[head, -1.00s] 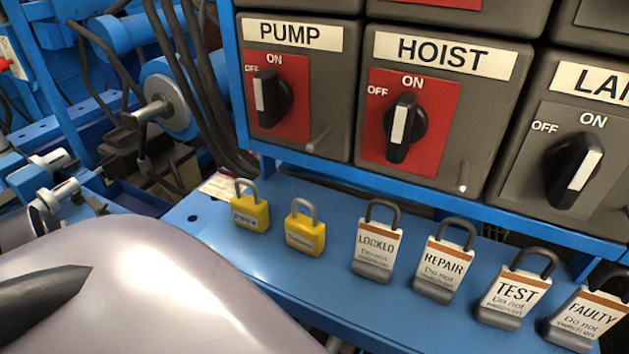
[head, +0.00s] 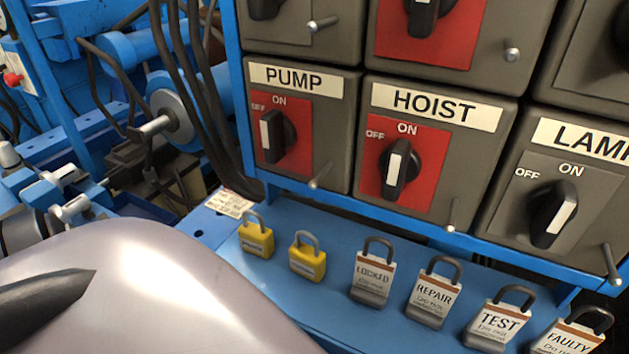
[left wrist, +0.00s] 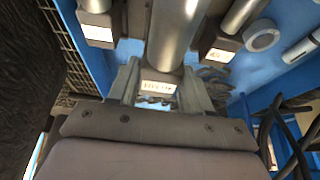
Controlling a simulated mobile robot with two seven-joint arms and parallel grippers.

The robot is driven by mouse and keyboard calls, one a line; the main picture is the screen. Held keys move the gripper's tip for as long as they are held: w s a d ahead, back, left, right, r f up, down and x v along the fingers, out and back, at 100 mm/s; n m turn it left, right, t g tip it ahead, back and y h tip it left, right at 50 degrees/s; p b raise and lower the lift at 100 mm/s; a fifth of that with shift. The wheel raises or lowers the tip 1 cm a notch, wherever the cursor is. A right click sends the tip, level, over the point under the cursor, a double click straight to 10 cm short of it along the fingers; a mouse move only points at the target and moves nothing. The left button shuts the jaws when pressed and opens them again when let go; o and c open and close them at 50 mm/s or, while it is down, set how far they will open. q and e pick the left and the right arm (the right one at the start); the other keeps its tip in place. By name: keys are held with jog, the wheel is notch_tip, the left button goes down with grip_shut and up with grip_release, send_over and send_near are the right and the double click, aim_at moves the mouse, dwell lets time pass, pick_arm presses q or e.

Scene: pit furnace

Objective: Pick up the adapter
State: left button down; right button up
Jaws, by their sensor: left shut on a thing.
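In the left wrist view, my left gripper (left wrist: 160,92) is shut on a grey metal cylinder (left wrist: 174,35) with a small pale label at its near end. It appears to be the adapter; the label is too small to read surely. The fingers lie on either side of its labelled end. Similar labelled metal pieces flank it, one at upper left (left wrist: 97,22) and one at upper right (left wrist: 222,48). The head view shows neither gripper nor the held piece. My right gripper is in neither view.
In the head view, a blue shelf (head: 330,318) carries two yellow padlocks (head: 307,262) and several white-labelled padlocks (head: 433,295). Switch boxes stand above, including PUMP (head: 335,130) and HOIST (head: 455,165). Dark cables (head: 205,110) hang left of them. A blue wall is close in the wrist view.

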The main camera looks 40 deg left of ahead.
pick_arm(q)
notch_tip(320, 180, up, 14)
jog(key=p, duration=0.5)
jog(key=shift+f+p, duration=0.2)
jog(key=shift+p, duration=0.15)
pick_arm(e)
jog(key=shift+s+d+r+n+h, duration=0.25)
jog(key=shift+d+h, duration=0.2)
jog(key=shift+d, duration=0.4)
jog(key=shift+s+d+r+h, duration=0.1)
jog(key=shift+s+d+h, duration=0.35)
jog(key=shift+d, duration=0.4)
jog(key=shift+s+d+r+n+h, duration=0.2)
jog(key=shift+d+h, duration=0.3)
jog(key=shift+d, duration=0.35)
pick_arm(q)
jog(key=shift+w, duration=0.15)
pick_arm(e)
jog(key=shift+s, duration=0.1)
